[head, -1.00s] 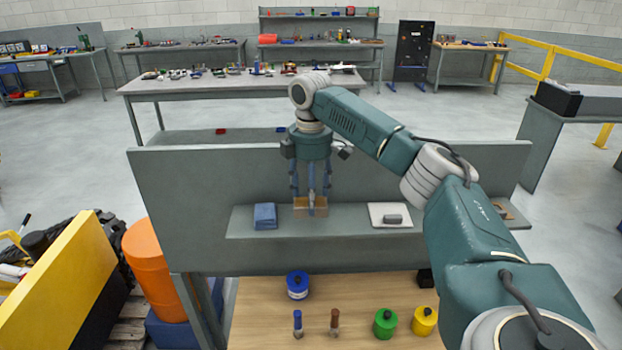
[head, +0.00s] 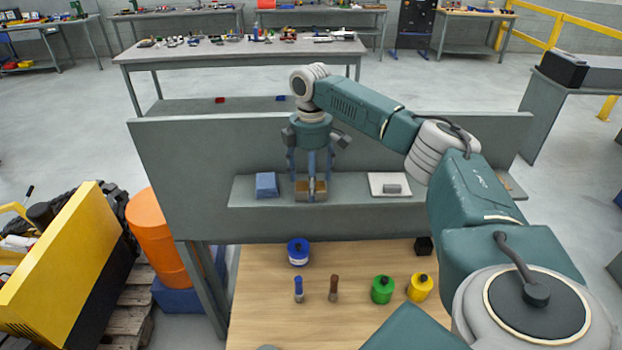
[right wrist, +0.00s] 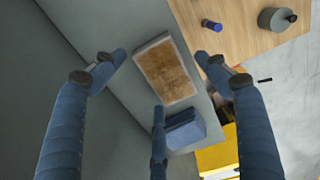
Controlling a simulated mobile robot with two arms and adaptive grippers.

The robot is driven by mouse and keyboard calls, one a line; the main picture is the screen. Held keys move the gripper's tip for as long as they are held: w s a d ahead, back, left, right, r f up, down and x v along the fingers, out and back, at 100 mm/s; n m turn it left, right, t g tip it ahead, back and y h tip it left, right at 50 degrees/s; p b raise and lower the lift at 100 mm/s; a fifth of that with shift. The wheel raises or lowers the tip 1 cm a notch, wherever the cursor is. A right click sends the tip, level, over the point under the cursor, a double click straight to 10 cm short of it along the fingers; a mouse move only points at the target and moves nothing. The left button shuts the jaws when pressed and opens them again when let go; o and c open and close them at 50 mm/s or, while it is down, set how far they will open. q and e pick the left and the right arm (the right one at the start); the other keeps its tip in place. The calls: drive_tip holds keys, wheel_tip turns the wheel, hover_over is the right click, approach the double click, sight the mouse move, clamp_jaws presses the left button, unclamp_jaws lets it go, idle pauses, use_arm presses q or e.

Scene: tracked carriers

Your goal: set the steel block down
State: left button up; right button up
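A small grey block (head: 391,188), which looks like the steel block, rests on a white pad (head: 376,179) on the grey shelf. My right gripper (head: 311,176) is left of it, over a brown block-like piece or pad (head: 311,196) on the shelf. The right wrist view shows my right gripper's three blue fingers (right wrist: 158,80) spread apart with nothing between them. The brown piece (right wrist: 166,72) lies beyond the fingertips there, with pale edges. Whether any fingertip touches it is unclear. My left gripper is not in view.
A folded blue cloth (head: 266,184) lies left of the brown piece. A grey panel (head: 200,160) rises behind the shelf. The wooden table (head: 260,290) below holds a blue jar (head: 298,253), green jar (head: 382,290), yellow jar (head: 420,288) and a black cube (head: 423,246).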

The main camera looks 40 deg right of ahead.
drive_tip(key=shift+r, duration=0.1)
drive_tip(key=shift+w+r, duration=0.1)
drive_tip(key=shift+r, duration=0.1)
wheel_tip(320, 180, up, 6)
drive_tip(key=b, duration=0.3)
drive_tip(key=shift+r, duration=0.2)
wheel_tip(320, 180, up, 5)
drive_tip(key=shift+r, duration=0.1)
